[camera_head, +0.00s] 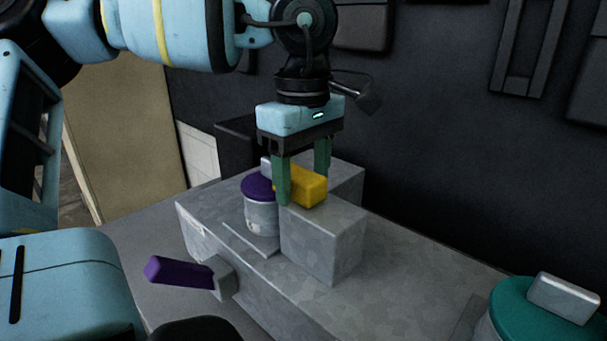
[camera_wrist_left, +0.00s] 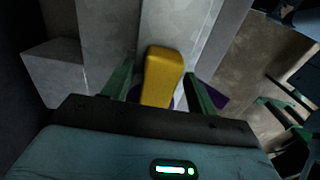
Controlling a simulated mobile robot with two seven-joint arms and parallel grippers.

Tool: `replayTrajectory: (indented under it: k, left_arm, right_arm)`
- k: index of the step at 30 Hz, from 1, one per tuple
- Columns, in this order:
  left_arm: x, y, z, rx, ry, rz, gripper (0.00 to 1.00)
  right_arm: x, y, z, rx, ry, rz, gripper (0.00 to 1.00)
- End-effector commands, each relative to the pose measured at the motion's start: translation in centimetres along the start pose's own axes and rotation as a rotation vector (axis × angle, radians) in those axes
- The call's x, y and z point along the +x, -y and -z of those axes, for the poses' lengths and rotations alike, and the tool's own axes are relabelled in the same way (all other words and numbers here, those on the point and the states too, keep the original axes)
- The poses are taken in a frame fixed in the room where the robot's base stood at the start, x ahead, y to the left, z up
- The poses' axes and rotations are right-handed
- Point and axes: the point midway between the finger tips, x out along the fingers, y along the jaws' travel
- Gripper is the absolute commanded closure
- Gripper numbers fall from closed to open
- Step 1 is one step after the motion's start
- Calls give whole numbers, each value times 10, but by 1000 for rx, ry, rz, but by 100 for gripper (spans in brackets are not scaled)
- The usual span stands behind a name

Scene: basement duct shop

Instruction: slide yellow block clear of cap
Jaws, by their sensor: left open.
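The yellow block (camera_head: 309,187) lies on a grey metal block (camera_head: 325,243), its left end reaching to the purple cap (camera_head: 256,187) of a grey canister (camera_head: 262,216). My left gripper (camera_head: 303,182) points down with its green fingers apart, one on each side of the yellow block. In the left wrist view the yellow block (camera_wrist_left: 163,76) lies between the open fingers (camera_wrist_left: 160,88), with purple showing beneath its near end. Whether either finger touches it, or the block touches the cap, I cannot tell. Green finger-like parts, probably my right gripper (camera_wrist_left: 283,105), show at that view's right edge.
A purple handle (camera_head: 180,272) sticks out from the front of the grey metal housing (camera_head: 285,293). A teal lid (camera_head: 535,311) with a metal grip stands at the lower right. A dark wall (camera_head: 430,130) rises behind. The surface right of the metal block is clear.

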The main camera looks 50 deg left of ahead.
Motion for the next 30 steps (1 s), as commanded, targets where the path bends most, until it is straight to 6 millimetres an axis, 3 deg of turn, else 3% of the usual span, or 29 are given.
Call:
replayTrajectory:
  k: [7, 20, 26, 30]
  left_arm:
    - [1, 0, 0, 0, 0, 0, 42]
    - [1, 0, 0, 0, 0, 0, 98]
    - [1, 0, -6, 1, -2, 0, 100]
    - [3, -1, -28, 3, -5, 2, 100]
  right_arm:
    - [0, 0, 0, 0, 0, 0, 64]
    - [0, 0, -1, 0, 2, 0, 64]
    - [2, 0, -4, 0, 5, 0, 64]
    - [6, 0, -11, 2, 16, 1, 64]
